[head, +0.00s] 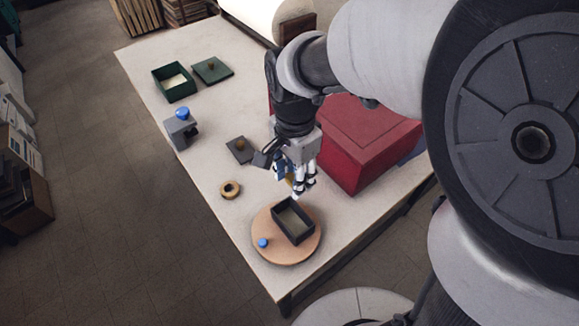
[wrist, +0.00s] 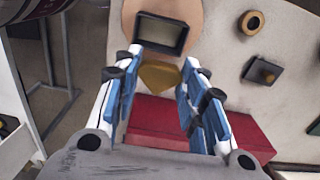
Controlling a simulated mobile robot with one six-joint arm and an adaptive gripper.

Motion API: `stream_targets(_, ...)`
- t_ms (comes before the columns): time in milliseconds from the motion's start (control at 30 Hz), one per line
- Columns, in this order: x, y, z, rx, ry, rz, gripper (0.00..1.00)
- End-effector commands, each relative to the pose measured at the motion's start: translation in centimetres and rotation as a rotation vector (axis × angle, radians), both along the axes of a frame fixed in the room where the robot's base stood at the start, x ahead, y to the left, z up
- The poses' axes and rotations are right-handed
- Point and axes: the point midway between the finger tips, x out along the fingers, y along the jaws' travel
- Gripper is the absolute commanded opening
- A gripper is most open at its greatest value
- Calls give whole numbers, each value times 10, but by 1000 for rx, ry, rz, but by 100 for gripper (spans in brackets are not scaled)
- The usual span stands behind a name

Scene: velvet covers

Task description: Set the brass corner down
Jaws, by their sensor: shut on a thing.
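The brass corner (wrist: 158,77) is a yellowish plate between my fingertips in the wrist view; only a sliver of the brass corner (head: 290,180) shows in the head view. My gripper (head: 299,189) is shut on it, above the table and just behind the round wooden turntable (head: 285,254). An open dark box (head: 281,229) with a pale inside stands on the turntable. In the wrist view the dark box (wrist: 160,49) lies just beyond the brass corner. I cannot tell whether the two touch.
A large red box (head: 365,135) stands close to the right of my gripper. A tape-like ring (head: 230,189), a dark lid with a knob (head: 240,150), a grey blue-knobbed clamp (head: 181,130) and a green box (head: 175,88) lie left. The table's near edge is beside the turntable.

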Motion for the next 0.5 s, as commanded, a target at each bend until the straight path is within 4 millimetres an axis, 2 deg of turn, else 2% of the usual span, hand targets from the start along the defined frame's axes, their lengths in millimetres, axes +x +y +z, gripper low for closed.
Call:
stream_targets(67, -2, 1, -11, -1, 5, -13, 24)
stream_targets(500, -2, 0, -127, -2, 6, -14, 24)
